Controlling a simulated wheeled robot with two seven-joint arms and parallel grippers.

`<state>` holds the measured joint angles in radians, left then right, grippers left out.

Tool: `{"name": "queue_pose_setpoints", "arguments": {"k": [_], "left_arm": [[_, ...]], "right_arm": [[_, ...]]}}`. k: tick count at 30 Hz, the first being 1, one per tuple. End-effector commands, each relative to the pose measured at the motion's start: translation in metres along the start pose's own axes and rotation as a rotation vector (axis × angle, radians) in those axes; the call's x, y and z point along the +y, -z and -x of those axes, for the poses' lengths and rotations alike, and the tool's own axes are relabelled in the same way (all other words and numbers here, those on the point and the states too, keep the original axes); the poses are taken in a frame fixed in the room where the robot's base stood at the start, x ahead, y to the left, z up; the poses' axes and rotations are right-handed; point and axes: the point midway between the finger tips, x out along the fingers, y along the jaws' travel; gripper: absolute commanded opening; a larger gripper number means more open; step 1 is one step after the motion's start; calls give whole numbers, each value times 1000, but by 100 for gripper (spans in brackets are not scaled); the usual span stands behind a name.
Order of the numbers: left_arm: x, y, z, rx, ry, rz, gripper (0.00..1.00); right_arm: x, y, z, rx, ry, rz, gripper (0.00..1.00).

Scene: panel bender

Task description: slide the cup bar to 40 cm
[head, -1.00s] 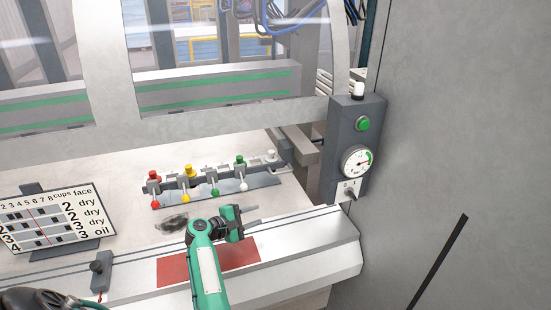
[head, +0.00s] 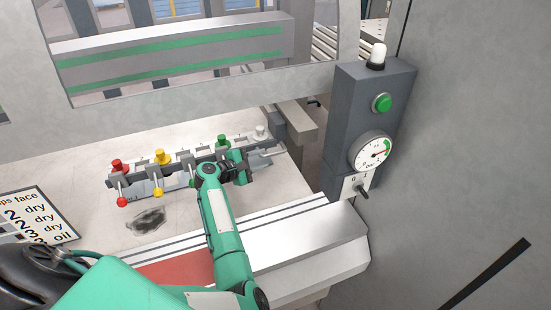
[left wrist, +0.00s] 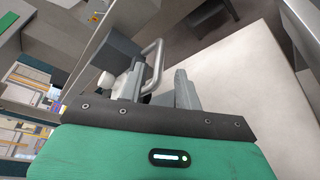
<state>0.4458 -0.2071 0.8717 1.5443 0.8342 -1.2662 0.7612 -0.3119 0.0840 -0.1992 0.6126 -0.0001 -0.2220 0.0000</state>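The cup bar (head: 141,170) is a grey rail at the back of the white table, with red (head: 116,165), yellow (head: 161,157) and green (head: 223,141) knobs and a pale one at its right end. My left gripper (head: 266,157) is at the bar's right end, pointing right. In the left wrist view its two grey fingers (left wrist: 156,76) stand apart, with a bent metal handle (left wrist: 153,62) showing by the gap between them. I cannot tell whether they touch it. The bar's scale is not readable, and the gripper hides part of the right end. My right gripper is not in view.
A grey control box with a green button (head: 382,103), a gauge (head: 372,151) and a switch (head: 361,189) stands at right. A sign (head: 37,216) lies at left. A red mat (head: 178,270) lies along the front ledge.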

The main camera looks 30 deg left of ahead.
Motion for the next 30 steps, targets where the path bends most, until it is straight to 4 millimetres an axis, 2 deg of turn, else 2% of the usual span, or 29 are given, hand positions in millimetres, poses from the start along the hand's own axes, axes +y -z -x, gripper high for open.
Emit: {"name": "queue_pose_setpoints", "arguments": {"k": [1, 5, 12, 19, 26, 27, 30], "left_arm": [[-4, 3, -11, -2, -1, 0, 34], [-4, 3, -34, -1, -1, -1, 34], [-2, 2, -64, 0, 0, -1, 34], [0, 0, -74, 0, 1, -1, 34], [0, 0, -74, 1, 1, -1, 34], [0, 0, -74, 1, 1, -1, 32], [0, 0, -74, 1, 1, -1, 13]], "right_arm": [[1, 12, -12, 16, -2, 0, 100], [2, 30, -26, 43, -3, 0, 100], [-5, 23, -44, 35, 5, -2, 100], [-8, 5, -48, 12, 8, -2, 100], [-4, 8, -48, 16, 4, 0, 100], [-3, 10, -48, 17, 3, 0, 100], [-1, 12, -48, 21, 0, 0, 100]]}}
